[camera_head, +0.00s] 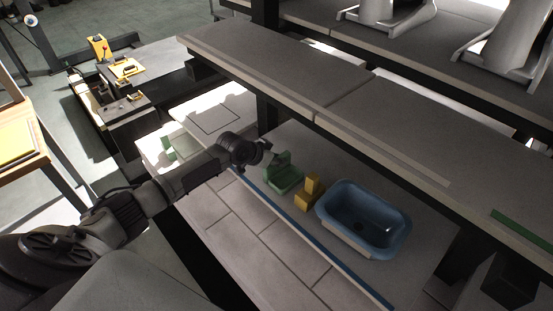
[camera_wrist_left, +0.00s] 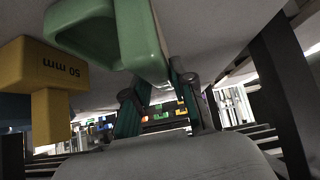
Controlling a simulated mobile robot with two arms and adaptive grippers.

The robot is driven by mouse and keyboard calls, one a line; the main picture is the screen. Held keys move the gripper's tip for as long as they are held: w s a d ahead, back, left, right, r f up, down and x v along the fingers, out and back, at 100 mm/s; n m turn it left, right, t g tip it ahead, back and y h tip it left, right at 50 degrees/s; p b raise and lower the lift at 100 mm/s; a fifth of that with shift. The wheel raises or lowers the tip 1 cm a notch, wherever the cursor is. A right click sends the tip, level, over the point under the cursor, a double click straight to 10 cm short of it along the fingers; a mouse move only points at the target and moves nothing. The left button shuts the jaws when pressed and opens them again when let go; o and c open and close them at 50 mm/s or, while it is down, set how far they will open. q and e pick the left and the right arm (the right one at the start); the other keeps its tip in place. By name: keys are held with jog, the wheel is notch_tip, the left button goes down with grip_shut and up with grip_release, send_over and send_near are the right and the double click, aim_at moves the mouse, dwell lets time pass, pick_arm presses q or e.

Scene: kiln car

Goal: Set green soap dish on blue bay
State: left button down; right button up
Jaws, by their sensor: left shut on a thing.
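The green soap dish (camera_head: 284,180) is on the grey deck under the upper shelf, in the middle of the head view. My left gripper (camera_head: 268,160) reaches it from the left and is shut on it. In the left wrist view the green dish (camera_wrist_left: 148,40) fills the top, with the two fingers (camera_wrist_left: 162,92) at its edge. I cannot tell whether the dish still touches the deck. A blue strip (camera_head: 290,222) runs along the deck's front part. I cannot make out a separate blue bay. My right gripper is not in view.
A yellow block (camera_head: 308,194) stands close right of the dish; its "50 mm" mark shows in the left wrist view (camera_wrist_left: 50,68). A blue basin (camera_head: 400,240) is farther right. The upper shelf (camera_head: 290,75) overhangs behind. Another green item (camera_head: 168,150) lies left. The front tiles (camera_head: 235,235) are bare.

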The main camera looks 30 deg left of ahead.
pick_arm(q)
jog(key=shift+f, duration=0.1)
jog(key=c, duration=0.9)
grip_release()
jog(key=shift+f, duration=0.1)
jog(key=shift+p+v, duration=4.1)
jog(key=shift+p, duration=0.25)
